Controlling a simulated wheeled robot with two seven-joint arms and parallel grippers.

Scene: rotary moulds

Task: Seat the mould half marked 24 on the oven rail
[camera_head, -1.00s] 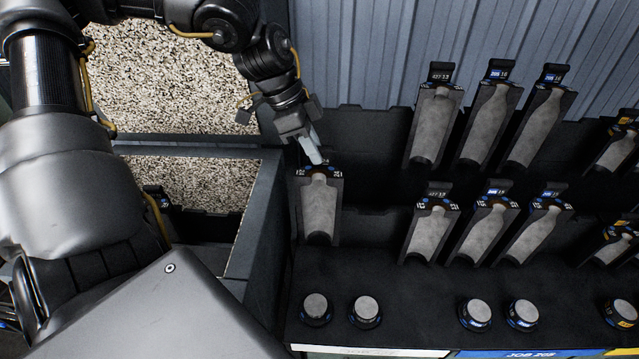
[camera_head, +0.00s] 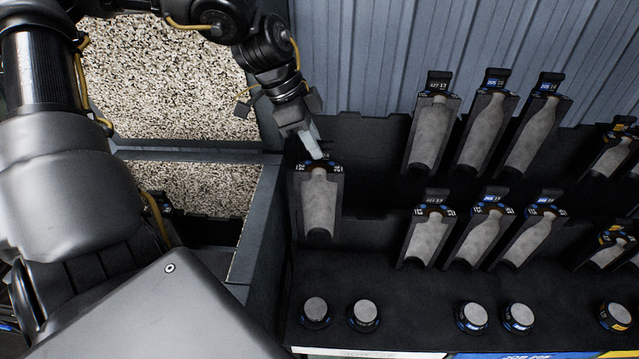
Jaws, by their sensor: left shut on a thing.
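My left gripper (camera_head: 316,154) is shut on the top tab of a mould half (camera_head: 319,203). The mould half is dark with a grey bottle-shaped cavity facing me. It hangs nearly upright at the left end of the dark stepped rack, in front of the lower row. Its markings are too small to read, so I cannot tell whether it is the one marked 24. I cannot tell whether its lower end touches the rack. My right gripper is not in view.
Several mould halves stand in an upper row (camera_head: 432,134) and a lower row (camera_head: 427,236) of the rack (camera_head: 390,283). Several round grey-topped pieces (camera_head: 364,313) sit on the front ledge. A dark-walled bin (camera_head: 259,225) is close on the left. Room lies between the held mould and the lower row.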

